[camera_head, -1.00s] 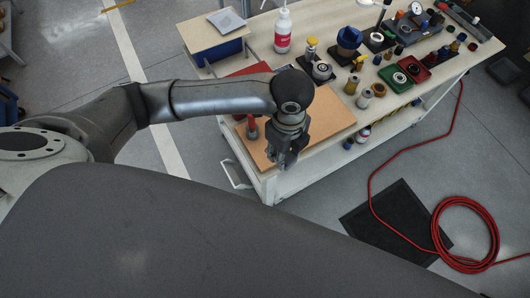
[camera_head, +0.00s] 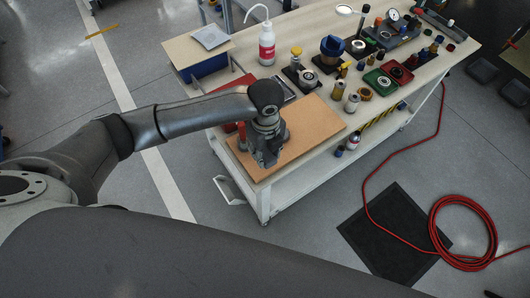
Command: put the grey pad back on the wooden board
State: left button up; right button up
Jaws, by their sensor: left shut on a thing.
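The wooden board (camera_head: 312,128) lies flat on the near left end of the white cart top. My left gripper (camera_head: 266,161) points down over the board's left part, low and close to its surface. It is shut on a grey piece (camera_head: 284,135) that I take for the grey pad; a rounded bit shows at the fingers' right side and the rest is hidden. I cannot tell whether the piece touches the board. My right gripper is not in view.
A white bottle (camera_head: 266,44), a blue-topped part (camera_head: 333,47) and several small parts stand behind. A red hose (camera_head: 463,231) lies on the floor. The board's right part is clear.

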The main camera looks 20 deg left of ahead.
aim_at(265, 150)
pick_arm(q)
jog(key=w+f, duration=0.2)
jog(key=shift+a+f, duration=0.3)
jog(key=shift+a, duration=0.05)
jog(key=shift+w+f, duration=0.1)
jog(key=shift+f, duration=1.55)
jog(key=o, duration=0.9)
jog(key=shift+f, duration=0.15)
notch_tip(265, 150, up, 12)
jog(key=shift+r, duration=0.2)
